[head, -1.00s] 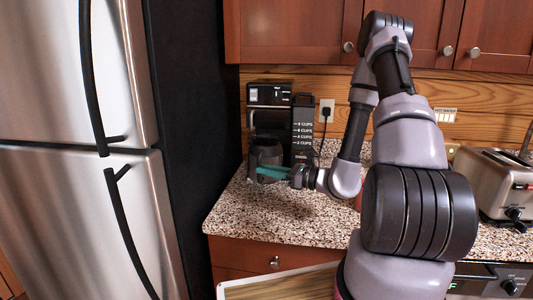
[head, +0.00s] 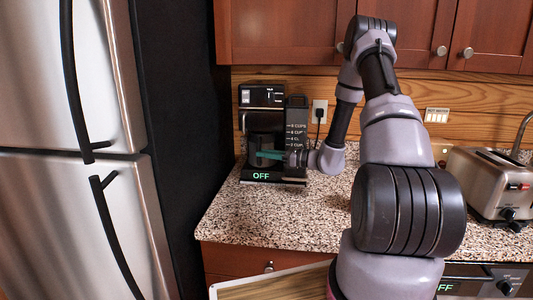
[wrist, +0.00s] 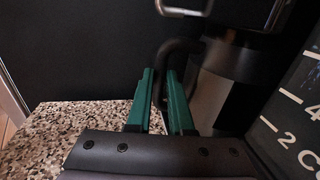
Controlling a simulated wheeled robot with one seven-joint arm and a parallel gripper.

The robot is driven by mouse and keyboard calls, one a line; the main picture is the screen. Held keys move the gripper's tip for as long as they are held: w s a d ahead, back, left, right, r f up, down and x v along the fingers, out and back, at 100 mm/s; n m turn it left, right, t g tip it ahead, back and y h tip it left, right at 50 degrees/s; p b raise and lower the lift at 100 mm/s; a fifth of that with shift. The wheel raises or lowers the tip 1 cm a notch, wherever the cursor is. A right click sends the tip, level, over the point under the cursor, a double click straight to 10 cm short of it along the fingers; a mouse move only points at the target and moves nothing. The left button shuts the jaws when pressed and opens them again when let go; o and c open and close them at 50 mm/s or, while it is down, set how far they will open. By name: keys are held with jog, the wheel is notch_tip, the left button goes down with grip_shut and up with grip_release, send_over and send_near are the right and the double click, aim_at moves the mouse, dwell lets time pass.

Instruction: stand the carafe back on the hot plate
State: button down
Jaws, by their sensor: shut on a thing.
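The dark carafe (head: 262,143) is inside the bay of the black coffee maker (head: 262,97), under its top housing. My gripper (head: 268,155) comes in from the right, with its teal fingers in front of the carafe. In the wrist view my gripper (wrist: 160,103) is shut on the carafe's black handle (wrist: 166,62), with the carafe body (wrist: 222,85) just right of the fingers. The carafe looks upright. The hot plate is low in the bay, above the base front (head: 261,177) lit "OFF". I cannot tell whether the carafe's bottom touches it.
A black water tank (head: 297,128) with cup marks stands at the machine's right. The speckled counter (head: 270,215) is clear in front. The fridge (head: 75,200) is on the left, a toaster (head: 490,185) on the right, cabinets (head: 290,30) above.

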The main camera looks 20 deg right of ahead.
aim_at(262, 147)
jog(key=w, duration=0.2)
jog(key=w+d, duration=0.1)
jog(key=shift+d+f, duration=0.1)
jog(key=shift+f, duration=0.35)
jog(key=c, duration=0.8)
grip_release()
